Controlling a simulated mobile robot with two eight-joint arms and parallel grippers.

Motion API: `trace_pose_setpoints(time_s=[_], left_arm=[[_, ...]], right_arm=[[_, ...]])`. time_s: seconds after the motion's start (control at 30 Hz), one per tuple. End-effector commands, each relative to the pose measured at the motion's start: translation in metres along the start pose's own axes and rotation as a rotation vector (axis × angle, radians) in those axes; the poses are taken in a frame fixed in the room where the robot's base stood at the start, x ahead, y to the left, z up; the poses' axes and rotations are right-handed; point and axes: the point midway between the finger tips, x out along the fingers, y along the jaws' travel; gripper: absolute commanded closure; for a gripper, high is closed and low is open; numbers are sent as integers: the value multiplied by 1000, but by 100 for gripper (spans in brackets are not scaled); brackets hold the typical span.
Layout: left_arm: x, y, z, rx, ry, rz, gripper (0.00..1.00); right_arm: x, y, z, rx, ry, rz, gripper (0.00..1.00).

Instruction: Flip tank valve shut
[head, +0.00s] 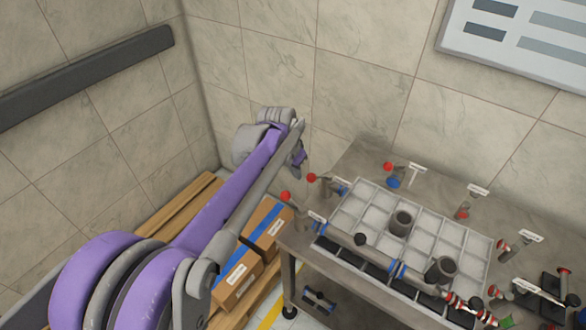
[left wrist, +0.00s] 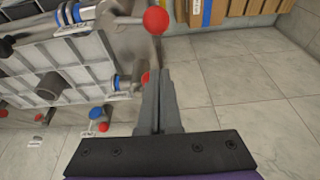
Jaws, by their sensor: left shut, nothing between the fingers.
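Several valves with red ball handles stand around the feeder table; their labels are too small to read, so I cannot tell which one is the tank valve. In the head view, red balls show at the table's left corner (head: 285,196), just behind it (head: 312,178) and at the back edge (head: 389,166). My left gripper (head: 299,130) is up beyond the table's left end, apart from the valves in this view. In the left wrist view, its closed, empty fingers (left wrist: 158,78) point toward a red ball on a grey lever (left wrist: 156,20). A second ball (left wrist: 146,77) is partly hidden behind them.
A gridded tray (head: 425,222) with dark cylinders (head: 400,223) fills the table (head: 360,159). Cardboard boxes (head: 240,282) on a wooden pallet (head: 180,204) stand left of it. More valves line the right side. Tiled walls close off the corner behind.

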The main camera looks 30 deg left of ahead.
Motion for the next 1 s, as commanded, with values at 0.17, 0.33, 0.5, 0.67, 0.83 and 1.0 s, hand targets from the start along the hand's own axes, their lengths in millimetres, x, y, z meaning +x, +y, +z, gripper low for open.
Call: trace_pose_setpoints(time_s=[0.17, 0.33, 0.5, 0.67, 0.83, 1.0], left_arm=[[41, 0, 0, 2, 0, 0, 100], [40, 0, 17, -1, 0, -1, 100], [32, 0, 31, 0, 1, 0, 100], [30, 0, 35, 1, 1, 0, 100], [30, 0, 35, 1, 0, 0, 100], [30, 0, 35, -3, 0, -1, 100]], right_arm=[[3, 0, 2, 0, -2, 0, 27], [1, 0, 1, 0, 0, 0, 27], [-1, 0, 0, 0, 0, 0, 27], [-1, 0, -1, 0, 0, 0, 27], [-1, 0, -1, 0, 0, 0, 27], [-1, 0, -1, 0, 0, 0, 27]])
